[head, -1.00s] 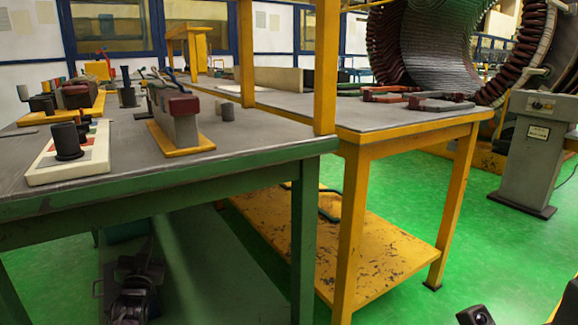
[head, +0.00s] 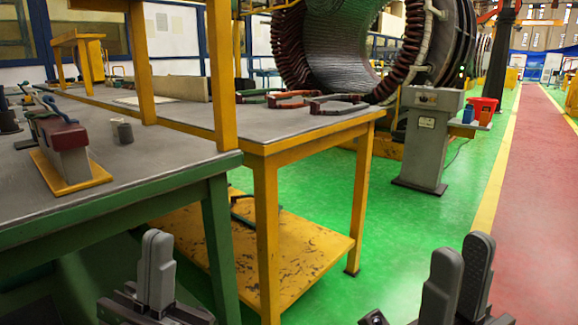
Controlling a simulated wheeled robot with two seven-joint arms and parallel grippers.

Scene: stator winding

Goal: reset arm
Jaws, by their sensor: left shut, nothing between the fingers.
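My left gripper (head: 155,272) is at the bottom left of the head view, in front of the green-framed table. Its two grey fingers point up and are shut together with nothing between them. My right gripper (head: 461,268) is at the bottom right, over the floor. Its two grey fingers stand apart and nothing shows between them. Neither gripper touches a table in this view.
A green-framed workbench (head: 150,178) with a red-topped block (head: 65,140) and a dark cup (head: 122,131) is at left. A yellow table (head: 300,128) carries coil pieces (head: 292,98). Behind stand a large stator (head: 350,50) and a grey pedestal (head: 427,140). Green floor and a red walkway (head: 530,180) lie open at right.

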